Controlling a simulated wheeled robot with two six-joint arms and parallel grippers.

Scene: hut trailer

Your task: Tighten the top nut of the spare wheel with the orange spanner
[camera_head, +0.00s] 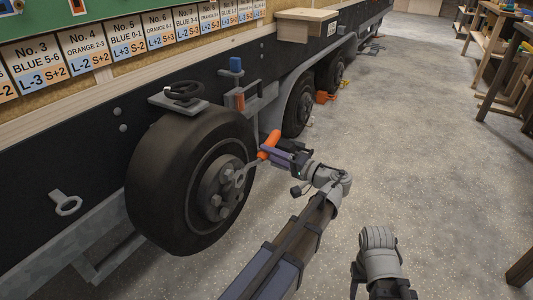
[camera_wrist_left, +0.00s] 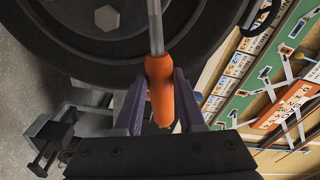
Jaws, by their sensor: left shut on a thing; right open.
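The spare wheel (camera_head: 150,175) stands upright against the trailer side, its grey hub (camera_head: 210,185) carrying several nuts. My left gripper (camera_head: 277,153) is shut on the orange handle of the spanner (camera_head: 269,142), right of the wheel. The spanner's steel shaft slants down left to the hub's upper right; whether its head is around a nut I cannot tell. In the left wrist view the orange handle (camera_wrist_left: 160,92) sits between the purple fingers (camera_wrist_left: 158,100). The shaft runs up out of frame, and a hex nut (camera_wrist_left: 107,18) shows left of it. My right gripper (camera_head: 382,290) is partly cut off at the bottom edge, away from the wheel.
A bracket with a black handwheel (camera_head: 183,91) sits above the tyre. A blue-topped lever (camera_head: 236,65) stands on the trailer side. More wheels (camera_head: 299,105) are further back. Workbenches (camera_head: 500,60) line the right; the grey floor (camera_head: 420,150) between is clear.

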